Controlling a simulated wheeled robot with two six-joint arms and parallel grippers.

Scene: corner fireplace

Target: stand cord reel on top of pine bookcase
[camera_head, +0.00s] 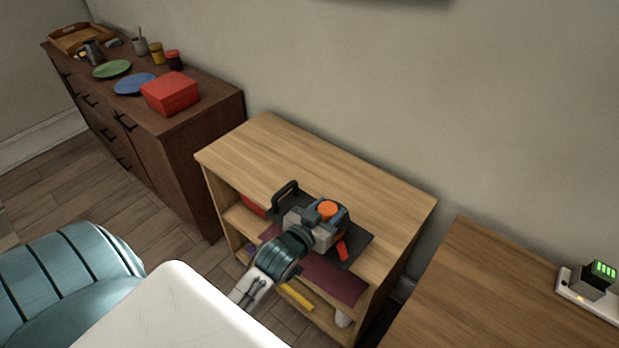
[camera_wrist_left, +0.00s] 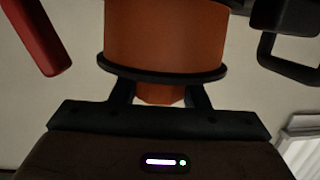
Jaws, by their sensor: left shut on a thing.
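The pine bookcase (camera_head: 290,143) stands against the wall in the middle of the head view, its top mostly bare. My left gripper (camera_head: 318,222) is shut on the cord reel (camera_head: 327,209) over the front part of the bookcase top. The reel's orange drum (camera_wrist_left: 165,35) and black rim fill the upper middle of the left wrist view. A black handle shows at one side and a red bar at the other. A dark flat panel lies around the gripper in the head view; I cannot tell whether the reel touches the top. My right gripper is not in view.
Bookcase shelves hold a maroon item (camera_head: 325,277) and a yellow item (camera_head: 297,297). A dark sideboard (camera_head: 185,145) at left bears a red box (camera_head: 170,92), plates and jars. A wooden surface (camera_head: 500,290) at right bears a charger (camera_head: 596,278). The bookcase top's back strip is clear.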

